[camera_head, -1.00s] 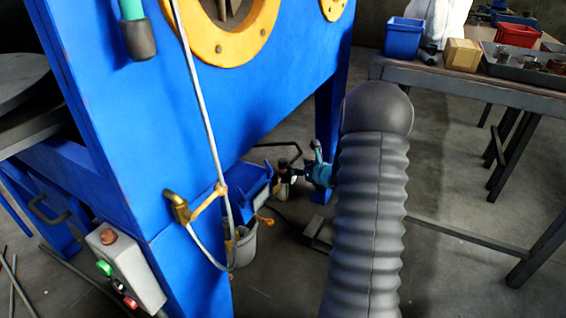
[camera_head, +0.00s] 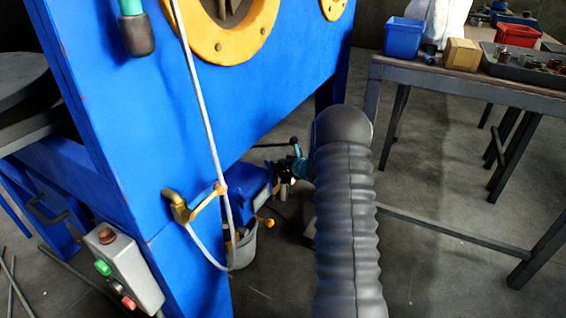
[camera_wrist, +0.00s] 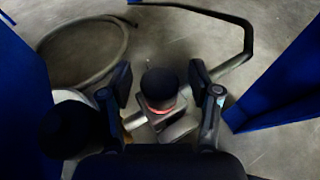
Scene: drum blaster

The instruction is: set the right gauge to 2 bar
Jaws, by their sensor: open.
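A black round knob (camera_wrist: 160,86) with a red ring under it sits on a grey metal body (camera_wrist: 172,124) in the wrist view. My gripper (camera_wrist: 161,80) is open, with one finger to the left and one to the right of the knob. Gaps show on both sides, and I cannot tell how deep the knob sits between the fingers. No gauge dial can be made out in either view. In the head view my dark-sleeved arm reaches low beside the blue machine (camera_head: 150,110), and its far end is largely hidden.
A bent dark bar (camera_wrist: 247,40) and a coiled hose (camera_wrist: 85,50) lie beyond the knob. Blue panels flank both sides. A grey bucket (camera_head: 243,250) hangs by the machine's corner. A workbench (camera_head: 470,85) with bins stands at the right, with open floor between.

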